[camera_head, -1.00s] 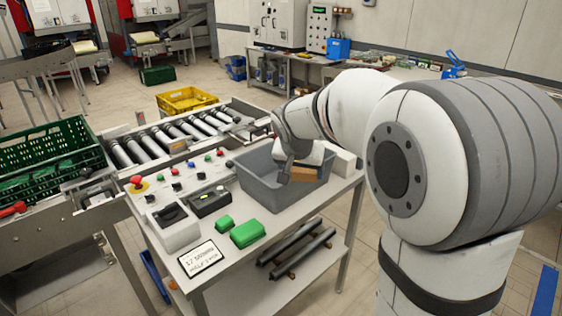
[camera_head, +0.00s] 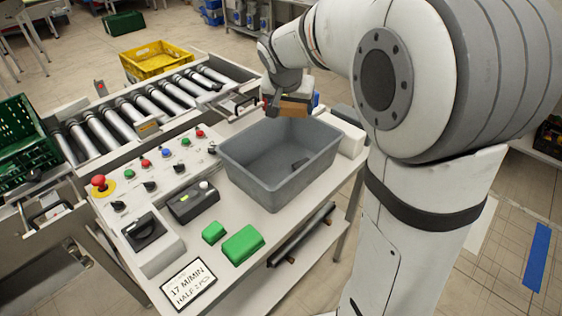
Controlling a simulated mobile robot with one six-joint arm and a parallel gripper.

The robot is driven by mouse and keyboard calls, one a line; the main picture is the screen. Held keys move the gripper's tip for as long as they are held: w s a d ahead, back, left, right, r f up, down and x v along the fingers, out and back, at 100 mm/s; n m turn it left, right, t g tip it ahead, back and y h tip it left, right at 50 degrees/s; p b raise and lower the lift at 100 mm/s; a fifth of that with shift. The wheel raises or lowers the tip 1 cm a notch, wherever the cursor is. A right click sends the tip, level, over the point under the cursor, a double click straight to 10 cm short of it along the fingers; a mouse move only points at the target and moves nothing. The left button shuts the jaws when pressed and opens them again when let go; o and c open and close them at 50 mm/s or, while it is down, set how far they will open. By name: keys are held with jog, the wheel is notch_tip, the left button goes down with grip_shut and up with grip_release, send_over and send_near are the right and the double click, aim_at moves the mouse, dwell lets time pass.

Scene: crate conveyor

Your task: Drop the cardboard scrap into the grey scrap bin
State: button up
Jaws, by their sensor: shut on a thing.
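The grey scrap bin (camera_head: 255,183) stands open-topped on the worktable, right of the control panel. A small dark piece (camera_head: 300,163) lies inside it. My gripper (camera_head: 276,105) is shut on the brown cardboard scrap (camera_head: 295,106). In the picture, the scrap appears at the bin's far rim, overlapping its upper edge. It looks held above the rim, but its exact height and distance are hard to judge. My gripper hides part of the scrap.
A control panel with buttons and a red emergency stop (camera_head: 99,183) is left of the bin. Green blocks (camera_head: 242,245) and a sign (camera_head: 188,283) are in front. A roller conveyor (camera_head: 135,112) and yellow crate (camera_head: 157,60) lie behind; a white box (camera_head: 345,135) is at right.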

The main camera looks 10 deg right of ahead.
jog(key=f, duration=0.1)
jog(key=f+b, duration=0.2)
jog(key=shift+w+a+f, duration=0.15)
jog(key=shift+a+f, duration=0.1)
jog(key=shift+f, duration=0.7)
jog(key=o, duration=1)
